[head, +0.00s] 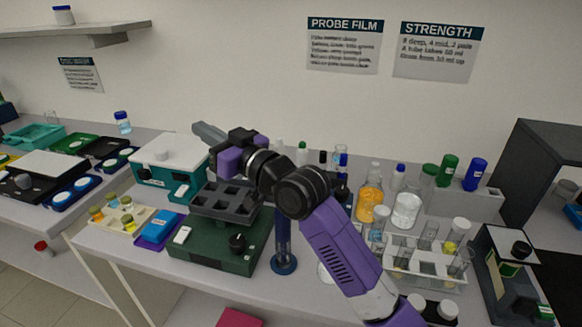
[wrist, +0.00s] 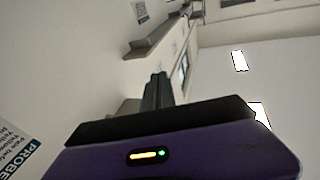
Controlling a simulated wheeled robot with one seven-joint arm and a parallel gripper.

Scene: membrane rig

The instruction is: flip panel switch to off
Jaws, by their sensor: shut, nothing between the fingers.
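I cannot make out for certain which part is the panel switch. A dark green device (head: 225,250) on the bench has a black knob and a small white piece (head: 182,235) on its front; its setting is too small to read. A white and teal box (head: 172,165) stands behind it, with small dark marks on its front. My gripper (head: 203,130) is raised above and behind the white and teal box, its fingers pointing left, apart from everything. In the wrist view my gripper (wrist: 157,88) shows its fingers together and empty, facing the wall and shelf.
Bottles and a tube rack (head: 425,262) crowd the bench's right half. A blue cylinder stand (head: 283,250) is beside the green device. A vial tray (head: 118,215) and blue box (head: 160,226) lie to its left. A dark cabinet (head: 535,165) stands far right. A wall shelf (head: 75,33) is upper left.

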